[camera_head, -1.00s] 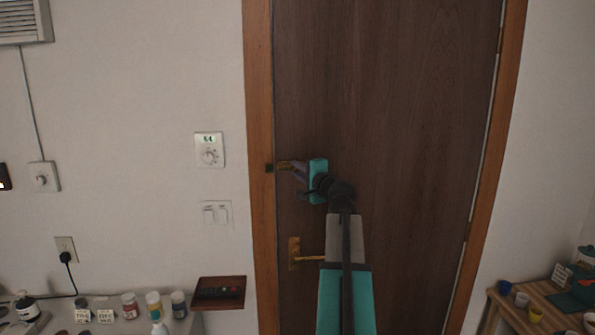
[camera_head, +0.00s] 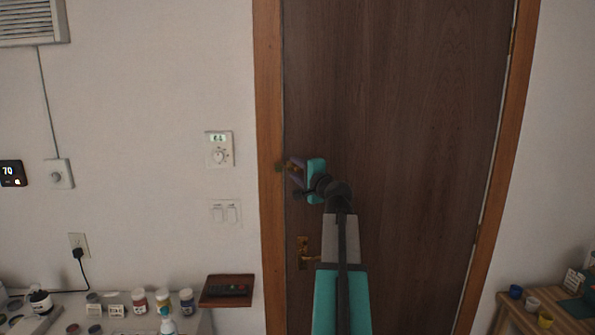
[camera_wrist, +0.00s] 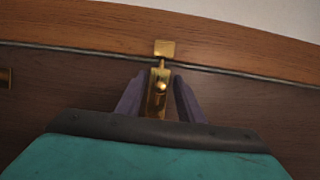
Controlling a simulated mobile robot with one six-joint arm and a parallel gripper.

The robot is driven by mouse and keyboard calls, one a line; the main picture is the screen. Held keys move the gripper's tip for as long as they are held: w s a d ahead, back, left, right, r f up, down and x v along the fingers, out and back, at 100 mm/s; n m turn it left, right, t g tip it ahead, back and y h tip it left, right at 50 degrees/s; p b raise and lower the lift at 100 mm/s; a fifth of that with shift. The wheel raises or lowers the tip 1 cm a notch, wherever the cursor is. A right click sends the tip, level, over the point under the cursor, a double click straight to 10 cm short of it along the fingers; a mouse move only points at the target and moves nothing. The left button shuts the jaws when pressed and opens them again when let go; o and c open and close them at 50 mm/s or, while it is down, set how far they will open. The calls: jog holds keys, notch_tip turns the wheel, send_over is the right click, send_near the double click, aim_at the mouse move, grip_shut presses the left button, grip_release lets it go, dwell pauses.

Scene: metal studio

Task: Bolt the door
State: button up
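The brown wooden door (camera_head: 400,120) stands closed in its frame. A brass bolt (camera_wrist: 157,101) with a small round knob is mounted at the door's left edge. In the wrist view its rod points at a brass keeper (camera_wrist: 165,47) on the wooden frame; I cannot tell whether the tip sits inside it. My gripper (camera_wrist: 161,80) is open, with one purple finger on each side of the bolt and knob. Contact with the knob is not clear. In the head view, my gripper (camera_head: 293,171) largely covers the bolt.
A brass door handle (camera_head: 303,253) is below my gripper, partly behind my arm. A small wooden shelf (camera_head: 228,290) is left of the door frame. Low surfaces with jars and cups stand at both lower sides.

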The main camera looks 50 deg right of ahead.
jog(key=shift+b+v, duration=0.3)
jog(key=shift+v, duration=0.5)
jog(key=b+v, duration=0.3)
jog(key=v, duration=0.9)
jog(key=shift+s, duration=0.15)
jog(key=shift+f, duration=0.15)
